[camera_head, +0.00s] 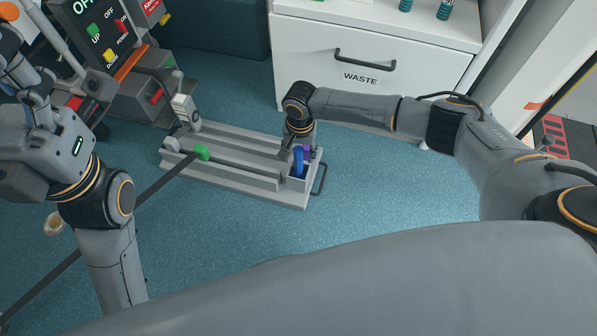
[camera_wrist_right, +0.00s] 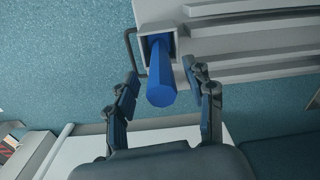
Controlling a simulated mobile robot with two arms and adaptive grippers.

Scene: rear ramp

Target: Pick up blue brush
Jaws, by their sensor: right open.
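The blue brush (camera_head: 298,163) stands in the small end compartment of a grey floor tray (camera_head: 243,190). In the right wrist view its thick blue handle (camera_wrist_right: 160,86) points toward the camera. My right gripper (camera_head: 297,148) is just over that end of the tray. In the wrist view its fingers (camera_wrist_right: 161,82) are spread, one on each side of the handle, with visible gaps and nothing held. The brush's lower end is hidden inside the compartment. My left arm shows at the left, but its fingers are not visible.
A purple item (camera_head: 307,151) is beside the brush. A green item (camera_head: 202,152) sits at the tray's other end. A white cabinet with a WASTE drawer (camera_head: 365,80) stands behind. A control panel (camera_head: 100,30) is at upper left. Blue floor (camera_head: 390,190) is clear in front.

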